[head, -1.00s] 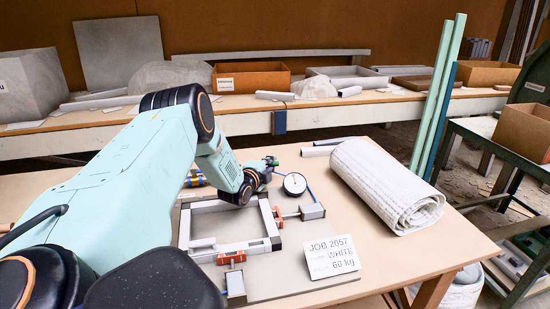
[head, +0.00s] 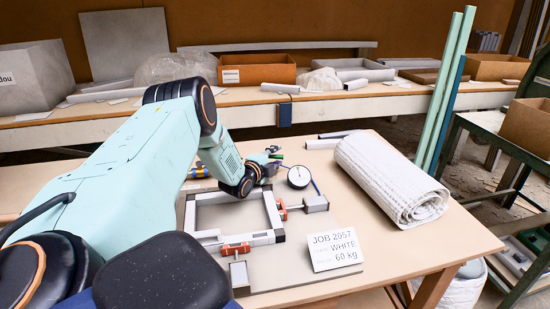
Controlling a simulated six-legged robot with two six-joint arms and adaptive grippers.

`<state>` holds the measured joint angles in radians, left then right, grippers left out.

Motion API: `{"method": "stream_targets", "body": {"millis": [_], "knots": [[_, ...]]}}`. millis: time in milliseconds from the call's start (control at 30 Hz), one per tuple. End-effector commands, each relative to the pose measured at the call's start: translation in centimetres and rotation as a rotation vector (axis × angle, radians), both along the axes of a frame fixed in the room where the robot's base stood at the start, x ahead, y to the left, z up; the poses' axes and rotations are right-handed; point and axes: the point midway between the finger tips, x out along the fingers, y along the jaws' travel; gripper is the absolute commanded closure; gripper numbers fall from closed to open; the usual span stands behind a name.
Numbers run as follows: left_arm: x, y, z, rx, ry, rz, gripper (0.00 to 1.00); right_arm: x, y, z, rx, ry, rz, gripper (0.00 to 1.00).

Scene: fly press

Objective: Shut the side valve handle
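My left gripper (head: 272,160) is at the far edge of a rectangular metal frame (head: 276,217), beside a round white pressure gauge (head: 299,177). It is small and partly hidden by its own wrist, so I cannot tell whether its fingers are open or shut. Small green and dark parts show at its tip. I cannot clearly make out the side valve handle; it may be among these parts or hidden by the wrist. Orange-red clamps sit at the frame's front (head: 235,249) and right side (head: 282,210). My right gripper is not in view.
A rolled white cloth (head: 390,178) lies right of the gauge. A job card (head: 335,250) stands at the front. Yellow-blue parts (head: 198,172) lie behind the frame. Tall green poles (head: 445,90) stand at the right. A rear bench (head: 350,108) holds boxes.

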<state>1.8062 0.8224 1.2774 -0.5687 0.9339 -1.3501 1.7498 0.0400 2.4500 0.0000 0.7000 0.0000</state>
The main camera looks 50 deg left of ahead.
Motion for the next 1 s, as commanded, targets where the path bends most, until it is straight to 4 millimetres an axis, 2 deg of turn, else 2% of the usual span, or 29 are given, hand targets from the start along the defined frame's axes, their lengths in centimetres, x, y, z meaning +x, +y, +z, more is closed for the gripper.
{"method": "stream_targets", "body": {"millis": [233,700,1000], "knots": [[-0.6,-0.1,0.1,-0.002,0.000,0.002,0.62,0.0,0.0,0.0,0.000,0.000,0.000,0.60],[-6.0,-1.7,1.0,-0.005,-0.002,0.005,0.62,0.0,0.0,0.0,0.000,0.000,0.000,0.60],[-7.0,-2.2,1.1,-0.002,-0.001,0.000,0.62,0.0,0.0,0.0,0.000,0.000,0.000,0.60]]}}
